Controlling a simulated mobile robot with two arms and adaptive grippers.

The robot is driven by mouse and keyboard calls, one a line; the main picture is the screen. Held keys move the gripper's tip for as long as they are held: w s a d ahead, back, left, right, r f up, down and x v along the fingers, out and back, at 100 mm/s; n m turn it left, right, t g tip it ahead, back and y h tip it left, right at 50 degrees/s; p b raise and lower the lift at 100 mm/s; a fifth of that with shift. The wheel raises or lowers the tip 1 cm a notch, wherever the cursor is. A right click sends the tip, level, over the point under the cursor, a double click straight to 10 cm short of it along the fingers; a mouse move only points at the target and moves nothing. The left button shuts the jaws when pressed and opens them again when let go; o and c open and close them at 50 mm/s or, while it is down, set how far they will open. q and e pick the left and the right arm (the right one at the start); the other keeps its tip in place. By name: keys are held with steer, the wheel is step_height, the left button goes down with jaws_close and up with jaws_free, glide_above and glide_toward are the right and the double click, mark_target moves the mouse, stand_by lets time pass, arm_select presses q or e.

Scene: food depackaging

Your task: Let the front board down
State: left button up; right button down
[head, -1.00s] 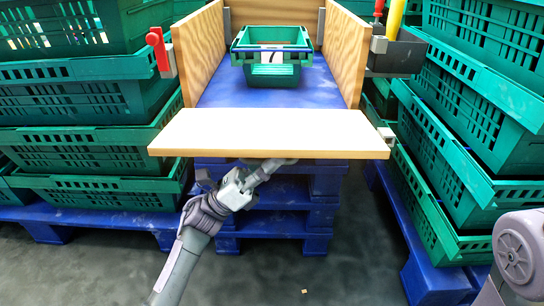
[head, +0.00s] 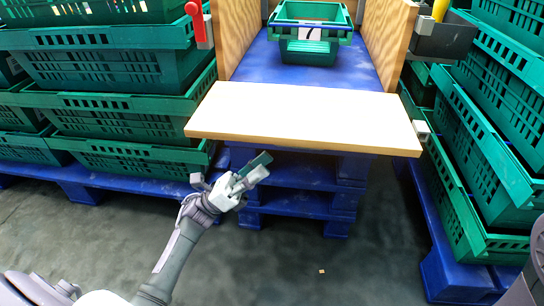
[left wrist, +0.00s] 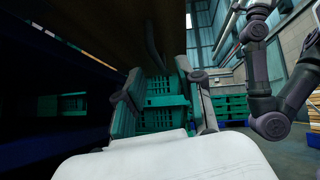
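The front board (head: 305,118) is a pale wooden panel. It lies folded down, about flat, across the front of the blue deck between the two wooden side walls, its front edge facing me. My left gripper (head: 258,170) is just below and in front of that edge, left of the board's middle, apart from it and empty. Its fingers are spread in the left wrist view (left wrist: 160,100), with green crates seen through the gap. The dark underside of the board seems to fill the top of that view. My right gripper is not in view.
A green crate (head: 311,50) stands on the blue deck (head: 250,65) behind the board. Stacked green crates on blue pallets flank both sides. A red latch handle (head: 195,22) is on the left and a dark holder (head: 440,40) on the right.

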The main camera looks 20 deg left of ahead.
arm_select(q)
steer(key=shift+a+f, duration=0.1)
steer(key=shift+c, duration=0.6)
steer(key=s+a+f+m+g, duration=0.1)
steer(key=s+f+m+g+h, duration=0.1)
steer(key=f, duration=0.1)
steer(key=s+a+f+m+g, duration=0.1)
steer(key=g, duration=0.1)
steer(key=shift+s+a+f+m+h+b, duration=0.2)
steer(key=shift+s+a+m+h+b, duration=0.1)
steer(key=shift+s+m+h, duration=0.1)
jaws_close()
steer(key=b, duration=0.4)
glide_toward(287, 145)
steer(key=d+f+x, duration=0.1)
steer(key=x, duration=0.4)
steer(key=shift+w+a+r, duration=0.15)
steer(key=shift+w+r, duration=0.15)
steer(key=shift+r, duration=0.35)
steer(key=shift+r, duration=0.1)
